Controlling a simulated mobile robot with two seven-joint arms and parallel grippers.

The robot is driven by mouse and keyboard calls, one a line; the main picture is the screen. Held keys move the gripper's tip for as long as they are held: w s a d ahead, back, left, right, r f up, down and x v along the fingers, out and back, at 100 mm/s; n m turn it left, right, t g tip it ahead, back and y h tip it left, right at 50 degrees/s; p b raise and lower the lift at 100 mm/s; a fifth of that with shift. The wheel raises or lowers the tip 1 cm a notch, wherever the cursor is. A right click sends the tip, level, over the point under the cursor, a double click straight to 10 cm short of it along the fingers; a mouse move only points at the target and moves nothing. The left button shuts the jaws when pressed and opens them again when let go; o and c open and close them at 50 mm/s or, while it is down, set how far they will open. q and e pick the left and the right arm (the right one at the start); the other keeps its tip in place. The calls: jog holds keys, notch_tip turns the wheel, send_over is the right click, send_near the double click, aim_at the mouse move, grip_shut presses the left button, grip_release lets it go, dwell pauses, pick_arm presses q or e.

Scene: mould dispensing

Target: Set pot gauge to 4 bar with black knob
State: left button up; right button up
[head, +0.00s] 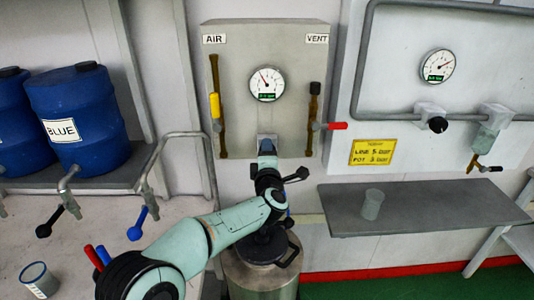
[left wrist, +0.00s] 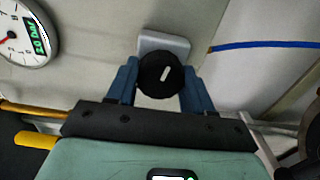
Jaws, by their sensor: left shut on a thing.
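The pot gauge (head: 266,83) is a round white dial on the grey panel, with its red needle pointing up and left. Its green display seems to read 2.0 bar in the left wrist view (left wrist: 36,36), though the digits are blurred. The black knob (left wrist: 160,75) sits on a grey block below the gauge, its white mark nearly upright and leaning slightly right. My left gripper (head: 267,146) reaches this knob, its blue fingers (left wrist: 158,88) shut on either side of it. In the head view the gripper hides the knob. My right gripper is not in view.
A second gauge (head: 437,66) and another black knob (head: 437,124) are on the right panel above a yellow sign (head: 372,152). Yellow (head: 215,105) and red (head: 337,126) handles flank the grey panel. A lidded pot (head: 262,270) stands under my arm. A cup (head: 372,205) stands on the shelf.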

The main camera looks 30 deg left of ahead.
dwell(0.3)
pick_arm(q)
jog(key=o, duration=1)
jog(key=shift+s, duration=0.1)
jog(key=b+v, duration=0.2)
jog(key=v, duration=1.1)
jog(key=shift+s+d, duration=0.1)
jog(key=shift+s, duration=0.05)
